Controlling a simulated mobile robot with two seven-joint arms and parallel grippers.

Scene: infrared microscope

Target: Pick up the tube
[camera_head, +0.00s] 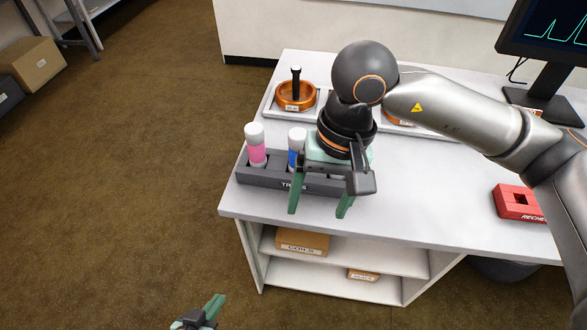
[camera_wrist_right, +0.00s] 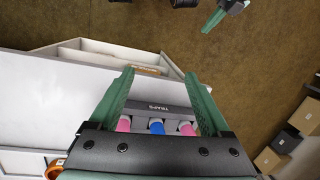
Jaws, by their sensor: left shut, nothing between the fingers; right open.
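A dark grey rack (camera_head: 262,177) labelled on its front holds upright tubes near the table's front left edge. A white-capped pink tube (camera_head: 257,152) stands at its left end and a white-capped blue tube (camera_head: 296,152) beside it. The right wrist view shows a pink tube (camera_wrist_right: 124,124), the blue tube (camera_wrist_right: 157,127) and another pink tube (camera_wrist_right: 187,129). My right gripper (camera_head: 319,210) is open and empty over the rack's right part, its green fingers pointing toward the front edge; it hides the rack's right end. My left gripper (camera_head: 214,307) is shut and empty, low over the floor.
A white tray (camera_head: 276,109) behind the rack holds an orange ring-shaped holder (camera_head: 296,96) with a black-handled item. A red box (camera_head: 516,203) and a monitor (camera_head: 545,40) stand at the right. Shelves with boxes (camera_head: 302,242) are under the table. The table's middle front is clear.

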